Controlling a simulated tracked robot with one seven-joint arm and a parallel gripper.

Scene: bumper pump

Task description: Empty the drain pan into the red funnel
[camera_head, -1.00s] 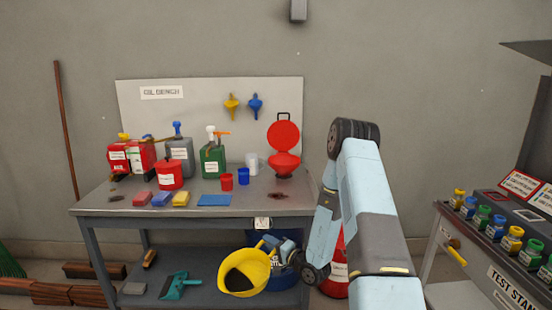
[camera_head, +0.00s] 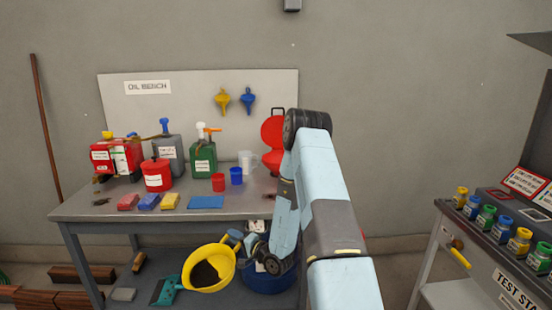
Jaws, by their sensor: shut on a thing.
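The yellow drain pan (camera_head: 228,254) with dark oil in it is at the front of the bench, below the bench top's edge. It is tilted, and its open side faces partly toward me. My gripper (camera_head: 236,240) is shut on the pan's right side; the fingers are small and partly hidden. The red funnel (camera_head: 271,135) stands on the right end of the bench top with its lid raised. My arm hides its right and lower parts.
The grey bench (camera_head: 130,208) holds red cans, a green jug (camera_head: 203,160), small cups, colored sponges and a clear measuring jug (camera_head: 247,161). A blue tub (camera_head: 268,280) and a teal dustpan (camera_head: 165,291) are below. A test stand (camera_head: 490,260) with several bottles is at right.

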